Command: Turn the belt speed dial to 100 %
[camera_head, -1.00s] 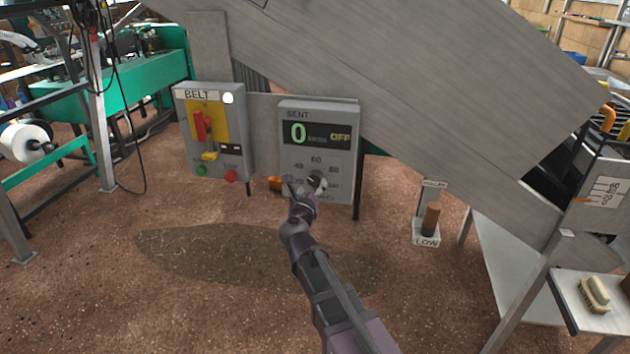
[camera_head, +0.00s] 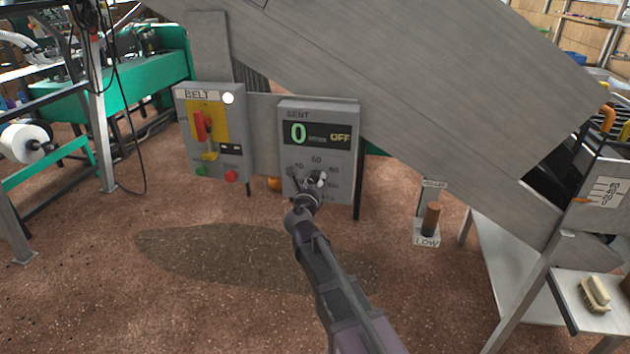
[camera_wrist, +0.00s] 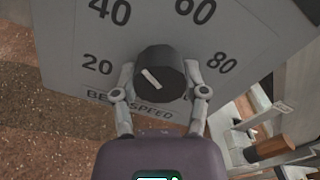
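The belt speed dial (camera_wrist: 160,76) is a black round knob with a white line, on the grey panel (camera_head: 348,112). In the wrist view the line slants from upper left to lower right. Numbers 20, 40, 60 and 80 ring the knob; the 100 mark is hidden in the wrist view. My gripper (camera_wrist: 160,82) has one fingertip on each side of the knob, very close to it. I cannot tell whether they press on it. In the head view my gripper (camera_head: 314,182) covers much of the dial. The panel display (camera_head: 315,134) reads 0 and OFF.
A BELT box (camera_head: 234,130) with a red switch (camera_head: 202,126) and green and red buttons stands left of the panel. A lever (camera_head: 431,218) marked LOW stands at the right. A sloping grey chute (camera_head: 420,80) passes above. The floor in front is open.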

